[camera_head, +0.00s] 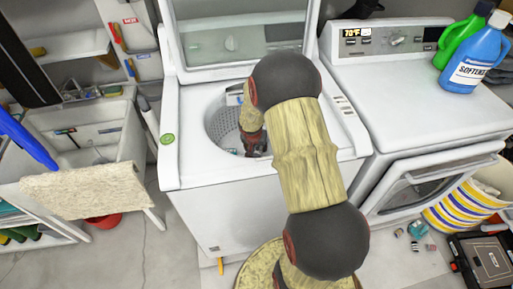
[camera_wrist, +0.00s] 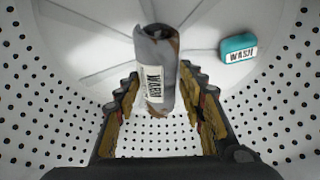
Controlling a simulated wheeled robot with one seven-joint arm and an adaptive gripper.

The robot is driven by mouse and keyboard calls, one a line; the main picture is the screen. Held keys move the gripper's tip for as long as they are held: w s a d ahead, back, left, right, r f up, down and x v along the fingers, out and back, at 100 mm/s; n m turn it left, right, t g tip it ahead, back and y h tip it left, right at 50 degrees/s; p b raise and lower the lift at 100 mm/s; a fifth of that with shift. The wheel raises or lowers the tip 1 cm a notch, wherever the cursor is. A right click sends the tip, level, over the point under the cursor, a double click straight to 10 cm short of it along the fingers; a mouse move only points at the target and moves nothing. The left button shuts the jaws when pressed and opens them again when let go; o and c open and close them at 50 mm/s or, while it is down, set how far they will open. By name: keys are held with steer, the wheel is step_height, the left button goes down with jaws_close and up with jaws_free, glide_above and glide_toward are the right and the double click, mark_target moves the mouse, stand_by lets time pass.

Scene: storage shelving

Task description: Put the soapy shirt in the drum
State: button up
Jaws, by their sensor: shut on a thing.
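A rolled grey-and-brown shirt (camera_wrist: 155,65) with a white label shows in the wrist view between the fingers of my gripper (camera_wrist: 160,98). My gripper is shut on it. Whether it is soapy cannot be told. Around and beyond it is the white perforated drum (camera_wrist: 60,75), so the gripper is down inside the drum opening. In the head view the drum (camera_head: 216,128) is in the open top-loading washer (camera_head: 235,190). My gripper (camera_head: 254,146) is low in the opening, partly hidden by my arm, and the shirt cannot be made out there.
A teal item labelled WASH (camera_wrist: 238,48) lies in the drum, right of the shirt. The washer's lid (camera_head: 235,35) stands raised behind the opening. A dryer (camera_head: 415,105) is at the right, with bottles on top. A sink (camera_head: 95,135) is at the left.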

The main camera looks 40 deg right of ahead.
steer(key=shift+f+b, duration=0.3)
steer(key=shift+b, duration=0.05)
steer(key=o, duration=1.3)
steer(key=shift+o, duration=0.4)
steer(key=shift+r, duration=0.1)
